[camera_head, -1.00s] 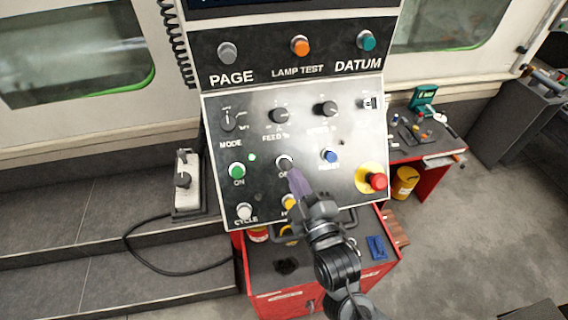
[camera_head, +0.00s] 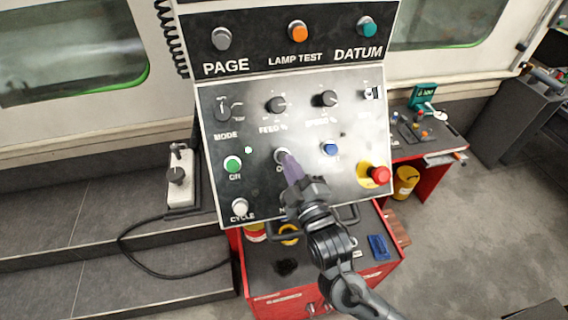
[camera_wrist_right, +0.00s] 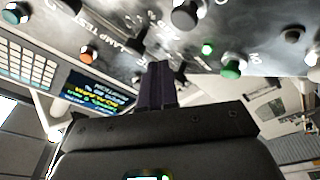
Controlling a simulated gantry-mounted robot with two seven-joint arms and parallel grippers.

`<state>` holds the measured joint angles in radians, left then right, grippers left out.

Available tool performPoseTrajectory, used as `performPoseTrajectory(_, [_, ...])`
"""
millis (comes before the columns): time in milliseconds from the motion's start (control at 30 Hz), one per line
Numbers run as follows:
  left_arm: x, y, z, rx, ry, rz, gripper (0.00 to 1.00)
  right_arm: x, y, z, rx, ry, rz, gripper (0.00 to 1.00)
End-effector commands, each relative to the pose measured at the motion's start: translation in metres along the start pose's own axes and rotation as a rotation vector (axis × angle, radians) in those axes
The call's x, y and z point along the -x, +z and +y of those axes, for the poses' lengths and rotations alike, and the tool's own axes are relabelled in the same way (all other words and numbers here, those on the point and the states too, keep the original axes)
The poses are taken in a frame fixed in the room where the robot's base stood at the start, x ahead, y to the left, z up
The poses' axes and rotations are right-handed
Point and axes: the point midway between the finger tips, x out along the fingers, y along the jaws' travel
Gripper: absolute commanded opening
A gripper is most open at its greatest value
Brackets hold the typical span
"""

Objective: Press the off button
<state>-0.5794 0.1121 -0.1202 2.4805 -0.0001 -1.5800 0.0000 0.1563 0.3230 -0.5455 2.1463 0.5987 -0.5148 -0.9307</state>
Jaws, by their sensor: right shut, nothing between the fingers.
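The off button (camera_head: 281,155) is on the sloped control panel (camera_head: 345,198), right of the green ON button (camera_head: 232,164). Its face is dark with a pale ring, and my fingers partly cover it and its label. My right gripper (camera_head: 288,163) is shut and empty, its purple fingertips at the lower edge of the button. I cannot tell whether they touch it. In the right wrist view the shut fingers (camera_wrist_right: 157,85) point up to the panel and the off button cannot be made out. My left gripper is not in view.
A blue button (camera_head: 330,149) and a red emergency stop (camera_head: 379,174) sit right of my gripper. Dark knobs (camera_head: 276,105) are above, and a white cycle button (camera_head: 240,206) is lower left. A red cabinet (camera_head: 262,285) stands below.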

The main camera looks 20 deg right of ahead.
Motion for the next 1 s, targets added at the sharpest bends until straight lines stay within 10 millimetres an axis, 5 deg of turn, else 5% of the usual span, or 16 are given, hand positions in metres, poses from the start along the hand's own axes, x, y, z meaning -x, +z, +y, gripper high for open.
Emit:
performPoseTrajectory(400, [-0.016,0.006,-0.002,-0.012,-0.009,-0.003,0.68,-0.023,0.017,-0.017,0.0,0.001,-0.001,0.0])
performPoseTrajectory(1000, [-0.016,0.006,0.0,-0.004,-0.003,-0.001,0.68,-0.025,0.018,-0.018,0.0,0.0,-0.001,0.0])
